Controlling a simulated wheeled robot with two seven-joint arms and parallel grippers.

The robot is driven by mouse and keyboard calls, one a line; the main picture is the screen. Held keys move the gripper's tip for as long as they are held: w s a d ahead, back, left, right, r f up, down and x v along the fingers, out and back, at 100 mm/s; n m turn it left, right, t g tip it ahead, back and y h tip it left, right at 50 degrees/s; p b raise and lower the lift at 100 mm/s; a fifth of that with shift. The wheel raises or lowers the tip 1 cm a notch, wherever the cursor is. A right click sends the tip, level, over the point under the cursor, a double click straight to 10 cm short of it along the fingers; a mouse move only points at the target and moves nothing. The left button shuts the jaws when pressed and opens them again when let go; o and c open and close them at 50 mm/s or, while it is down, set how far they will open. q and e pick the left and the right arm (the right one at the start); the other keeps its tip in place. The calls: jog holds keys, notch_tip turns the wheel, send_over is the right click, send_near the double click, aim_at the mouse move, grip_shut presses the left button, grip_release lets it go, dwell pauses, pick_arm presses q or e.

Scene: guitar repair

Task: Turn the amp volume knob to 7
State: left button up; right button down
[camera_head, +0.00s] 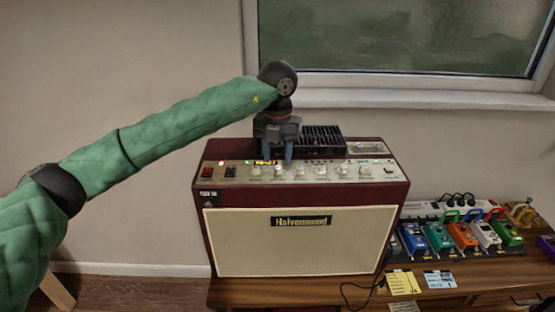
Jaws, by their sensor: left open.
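The amp (298,240) is a dark red box with a cream front and a "Halvemsond"-like name plate. It stands on a wooden bench. Its control panel (215,171) on the upper front carries a row of several pale knobs (321,172), red switches at the left and small lights. My left gripper (277,157) points down over the left part of the knob row. Its blue-grey fingertips are apart, at or just above the panel near the second knob. Whether they touch a knob, and the knob settings, are too small to tell. My right gripper is not in view.
A black vent grille (322,138) is on the amp's top behind the gripper. To the right, several coloured pedals (463,236) sit by a white power strip (424,209). Yellow and blue cards (404,282) lie in front. A window sill (420,99) is behind.

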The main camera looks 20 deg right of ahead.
aim_at(278, 170)
pick_arm(q)
jog(key=shift+f, duration=1.3)
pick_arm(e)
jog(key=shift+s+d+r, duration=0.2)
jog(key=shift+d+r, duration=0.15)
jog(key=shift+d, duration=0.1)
pick_arm(q)
jog(key=shift+c, duration=0.4)
grip_shut()
